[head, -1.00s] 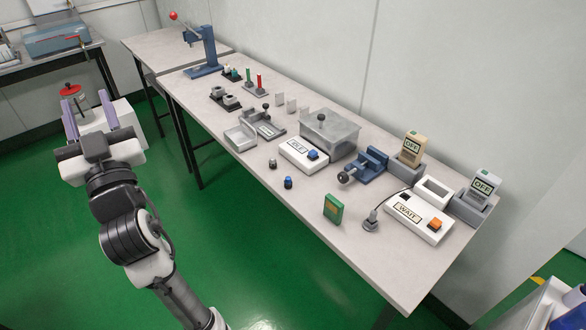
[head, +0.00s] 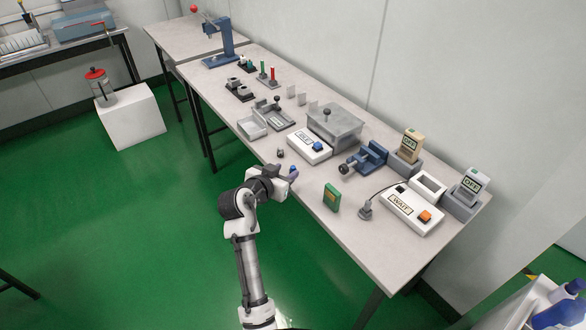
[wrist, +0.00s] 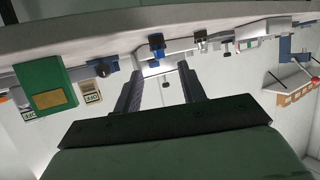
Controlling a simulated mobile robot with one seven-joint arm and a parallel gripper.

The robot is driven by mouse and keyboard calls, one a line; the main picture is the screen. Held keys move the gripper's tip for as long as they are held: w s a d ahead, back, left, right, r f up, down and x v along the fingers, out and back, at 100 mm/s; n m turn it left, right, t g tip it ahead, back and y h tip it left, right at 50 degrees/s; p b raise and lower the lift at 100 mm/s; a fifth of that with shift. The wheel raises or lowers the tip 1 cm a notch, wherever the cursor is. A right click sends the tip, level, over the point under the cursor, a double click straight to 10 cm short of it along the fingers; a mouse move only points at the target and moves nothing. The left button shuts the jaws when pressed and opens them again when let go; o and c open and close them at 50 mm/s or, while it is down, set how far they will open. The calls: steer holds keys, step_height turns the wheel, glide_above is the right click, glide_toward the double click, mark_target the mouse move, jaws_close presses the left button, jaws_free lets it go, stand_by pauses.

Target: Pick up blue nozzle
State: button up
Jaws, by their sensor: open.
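The blue nozzle (head: 293,168) is a small blue piece with a dark part, standing near the front edge of the bench. In the wrist view, which is upside down, the blue nozzle (wrist: 156,45) appears just beyond the fingertips and roughly in line with the gap between them. My gripper (wrist: 160,69) is open and empty, with its two dark fingers apart. In the head view my gripper (head: 291,175) is at the bench's front edge, right beside the nozzle, and partly hides it. Whether a finger touches the nozzle cannot be told.
A grey nozzle (head: 280,153) stands to the left of the blue one. A green box (head: 332,197) stands to the right near the edge. Behind are a white box with a blue button (head: 310,147) and a blue vise (head: 365,158). The bench (head: 350,235) is clear at front right.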

mark_target(293, 167)
steer(key=shift+p+x, duration=1.05)
steer(key=shift+x, duration=2.05)
steer(key=shift+a+f, duration=0.1)
steer(key=shift+f, duration=0.05)
steer(key=shift+s, duration=0.1)
steer(key=shift+c, duration=0.2)
jaws_close()
